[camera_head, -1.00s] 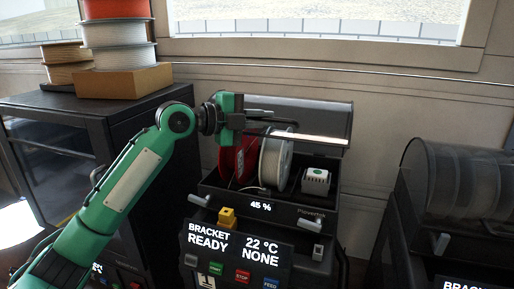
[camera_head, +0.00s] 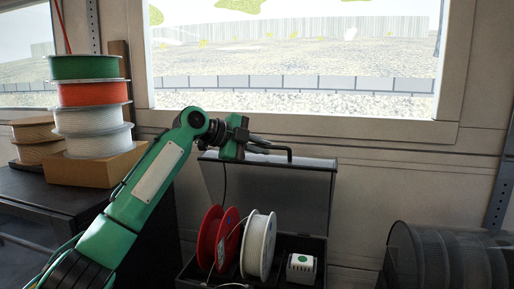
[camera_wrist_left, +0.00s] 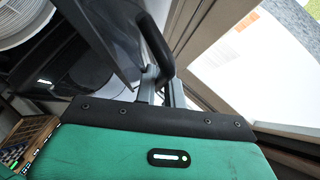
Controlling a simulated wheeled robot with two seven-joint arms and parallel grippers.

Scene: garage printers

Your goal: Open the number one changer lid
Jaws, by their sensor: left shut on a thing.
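The changer lid (camera_head: 285,195) is a dark translucent panel. It stands raised, nearly upright, at the back of the open changer box (camera_head: 320,250). My left gripper (camera_head: 262,149) is at the lid's top edge, shut on the black bar handle (camera_head: 284,150). In the left wrist view the fingers (camera_wrist_left: 162,90) close around the handle's near end (camera_wrist_left: 155,45). Inside the box stand a red spool (camera_head: 209,238), a white spool (camera_head: 257,245) and a small white box with a green dot (camera_head: 301,268). The printer front below is out of view. My right gripper is not in view.
A second changer (camera_head: 435,255) with a closed, ribbed lid stands at the right. Stacked spools (camera_head: 92,120) stand on a cardboard box (camera_head: 95,168) at the left. The wall and window (camera_head: 300,60) are close behind the lid.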

